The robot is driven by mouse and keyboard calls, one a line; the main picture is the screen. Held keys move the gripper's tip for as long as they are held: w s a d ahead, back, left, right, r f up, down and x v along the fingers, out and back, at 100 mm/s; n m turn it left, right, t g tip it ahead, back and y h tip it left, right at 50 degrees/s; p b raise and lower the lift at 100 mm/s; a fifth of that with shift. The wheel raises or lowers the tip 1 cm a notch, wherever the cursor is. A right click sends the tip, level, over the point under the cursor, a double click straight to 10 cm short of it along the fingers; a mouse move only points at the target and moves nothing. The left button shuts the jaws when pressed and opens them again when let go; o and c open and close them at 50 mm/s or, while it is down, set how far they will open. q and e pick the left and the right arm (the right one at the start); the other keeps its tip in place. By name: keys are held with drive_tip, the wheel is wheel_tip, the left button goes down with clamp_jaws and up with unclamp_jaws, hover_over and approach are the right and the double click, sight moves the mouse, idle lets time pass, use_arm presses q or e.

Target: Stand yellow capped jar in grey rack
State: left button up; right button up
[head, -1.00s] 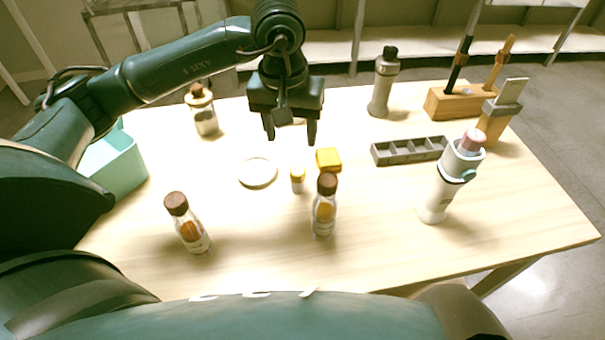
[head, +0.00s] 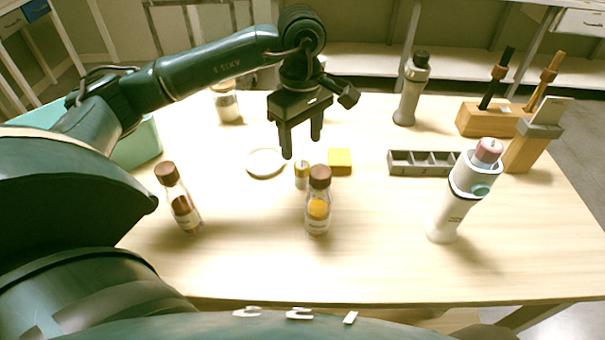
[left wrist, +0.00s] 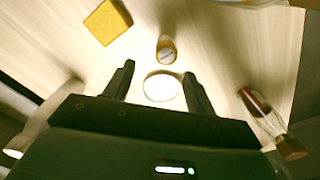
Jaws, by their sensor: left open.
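The small yellow capped jar (head: 302,176) stands upright on the table, left of a yellow block. It also shows in the left wrist view (left wrist: 166,50), just beyond the fingertips. The grey rack (head: 423,162) lies to the right of the jar, with a row of compartments that look empty. My left gripper (head: 301,148) is open and empty, pointing down above and a little behind the jar. In the left wrist view its fingers (left wrist: 158,70) are spread apart, with a white disc between them. My right gripper is out of view.
A white round disc (head: 265,163) and a yellow block (head: 340,160) flank the jar. A brown-capped bottle (head: 318,212) stands close in front of it. Another bottle (head: 180,202) stands left, a white pink-topped dispenser (head: 458,195) right. The front table strip is clear.

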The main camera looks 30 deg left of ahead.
sight(302, 164)
use_arm(q)
drive_tip(key=shift+f, duration=0.7)
drive_tip(key=f, duration=0.3)
drive_tip(key=s+f, duration=0.1)
drive_tip(key=shift+d+f, duration=0.15)
drive_tip(key=shift+d, duration=0.2)
drive_tip(key=shift+f, duration=0.5)
drive_tip(key=shift+c, duration=0.6)
drive_tip(key=shift+r, duration=0.1)
drive_tip(key=c, duration=1)
